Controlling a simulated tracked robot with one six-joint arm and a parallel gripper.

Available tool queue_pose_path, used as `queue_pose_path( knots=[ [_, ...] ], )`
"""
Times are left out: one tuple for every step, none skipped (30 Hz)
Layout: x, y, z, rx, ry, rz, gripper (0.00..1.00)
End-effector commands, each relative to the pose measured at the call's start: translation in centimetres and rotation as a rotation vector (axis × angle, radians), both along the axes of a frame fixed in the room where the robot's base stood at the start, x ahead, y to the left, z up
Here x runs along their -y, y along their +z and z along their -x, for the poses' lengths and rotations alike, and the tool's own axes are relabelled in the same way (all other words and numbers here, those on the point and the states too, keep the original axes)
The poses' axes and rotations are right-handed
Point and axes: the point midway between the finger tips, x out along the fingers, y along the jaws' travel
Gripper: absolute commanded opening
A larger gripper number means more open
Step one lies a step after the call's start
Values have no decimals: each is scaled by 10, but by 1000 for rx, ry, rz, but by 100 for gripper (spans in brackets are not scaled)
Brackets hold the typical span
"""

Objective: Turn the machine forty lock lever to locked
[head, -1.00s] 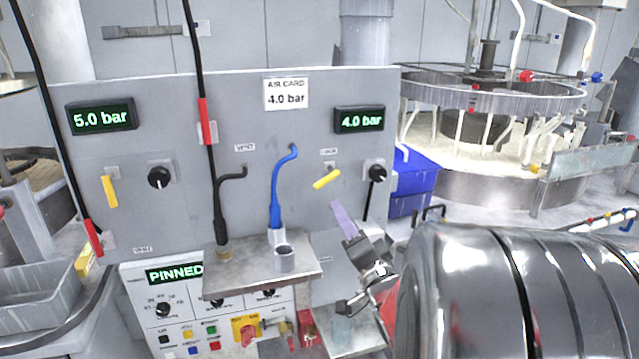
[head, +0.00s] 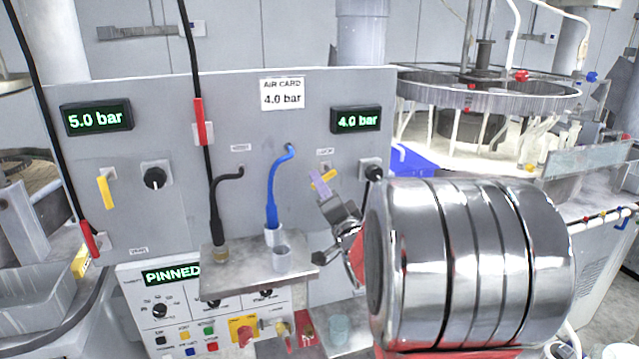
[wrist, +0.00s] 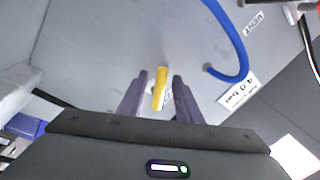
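A yellow lever (head: 330,176) sits on the right of the grey panel, under a small label too blurred to read surely and below the right 4.0 bar display. It is tilted, upper end to the right. My gripper (head: 318,184) is at this lever, its purple finger partly covering it. In the wrist view the lever (wrist: 160,90) stands between the two purple fingers of my gripper (wrist: 160,77), with gaps on both sides. The gripper is open; no grip on the lever shows. A second yellow lever (head: 106,190) hangs nearly upright at the panel's left.
A blue hose (head: 272,190) and a metal shelf with a cup (head: 282,258) are left of my gripper. A black knob (head: 372,172) is close on its right. The displays read 5.0 bar (head: 96,118), 4.0 bar (head: 357,120) and PINNED (head: 172,275).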

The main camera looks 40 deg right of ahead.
Motion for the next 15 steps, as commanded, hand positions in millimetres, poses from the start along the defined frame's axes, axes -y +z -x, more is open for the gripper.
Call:
queue_pose_path(
  knots=[
    [1,1,-6,0,1,0,31],
    [2,2,-8,-1,1,0,31],
    [3,2,-11,-1,1,0,31],
    [3,3,-13,-1,1,0,31],
    [4,3,-15,1,0,0,31],
    [4,3,-16,1,0,0,31],
    [4,4,-17,1,0,0,31],
    [4,4,-17,0,0,0,31],
    [4,4,-17,0,0,0,31],
    [4,4,-17,0,0,0,31],
    [4,4,-17,0,0,0,31],
    [4,4,-17,0,0,0,31],
    [4,4,-17,0,0,0,31],
    [4,4,-17,0,0,0,31],
    [4,4,-17,0,0,0,31]
  ],
)
